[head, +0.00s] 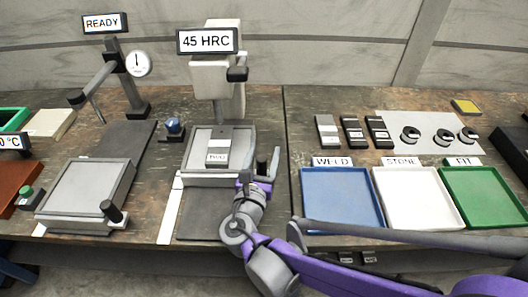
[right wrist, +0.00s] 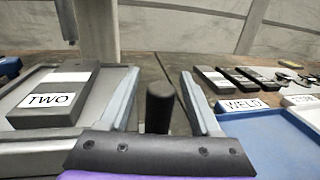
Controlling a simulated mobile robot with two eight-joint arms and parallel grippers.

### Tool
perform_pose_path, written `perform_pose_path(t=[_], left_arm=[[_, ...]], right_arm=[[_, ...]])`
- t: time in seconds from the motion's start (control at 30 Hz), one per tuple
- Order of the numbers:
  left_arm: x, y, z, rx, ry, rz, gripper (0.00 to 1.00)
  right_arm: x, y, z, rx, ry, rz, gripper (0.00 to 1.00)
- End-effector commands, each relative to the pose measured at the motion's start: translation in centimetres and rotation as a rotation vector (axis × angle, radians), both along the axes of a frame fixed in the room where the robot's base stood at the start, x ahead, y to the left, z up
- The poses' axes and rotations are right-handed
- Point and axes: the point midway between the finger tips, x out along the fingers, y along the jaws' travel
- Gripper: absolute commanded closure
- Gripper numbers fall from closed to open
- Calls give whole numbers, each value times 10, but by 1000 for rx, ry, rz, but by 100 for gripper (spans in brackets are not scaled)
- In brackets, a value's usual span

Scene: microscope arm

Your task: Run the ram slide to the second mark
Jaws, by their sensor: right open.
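The grey slide plate (head: 240,140) sits below the tester labelled 45 HRC (head: 215,75). It carries a block labelled TWO (head: 217,153), also seen in the right wrist view (right wrist: 55,98). A dark upright handle (head: 262,165) stands at its right front corner. My right gripper (head: 255,184) is open at this handle. In the right wrist view the handle (right wrist: 159,105) stands between the spread fingers, nearer the left one, with gaps visible. A pale strip (head: 171,212) runs along the slide's left front; I cannot read any marks on it. My left gripper is out of view.
A second grey plate (head: 85,187) with a dark knob (head: 112,210) lies left, below the READY sign (head: 104,23). Blue (head: 340,200), white (head: 418,200) and green (head: 485,200) trays stand right. The dark track (head: 203,215) before the slide is bare.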

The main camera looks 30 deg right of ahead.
Motion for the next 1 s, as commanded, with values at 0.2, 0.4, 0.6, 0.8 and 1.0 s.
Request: perform_pose_path(t=[0.2, 0.4, 0.6, 0.8, 1.0], left_arm=[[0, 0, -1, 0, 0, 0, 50], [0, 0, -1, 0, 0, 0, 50], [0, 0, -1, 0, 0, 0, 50], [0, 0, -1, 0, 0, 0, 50], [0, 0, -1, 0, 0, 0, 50]], right_arm=[[7, -6, 0, 1, 0, 0, 36], [7, -6, 0, 1, 0, 0, 37], [6, -6, 0, 1, 0, 0, 73], [6, -6, 0, 1, 0, 0, 100], [6, -6, 0, 1, 0, 0, 100]])
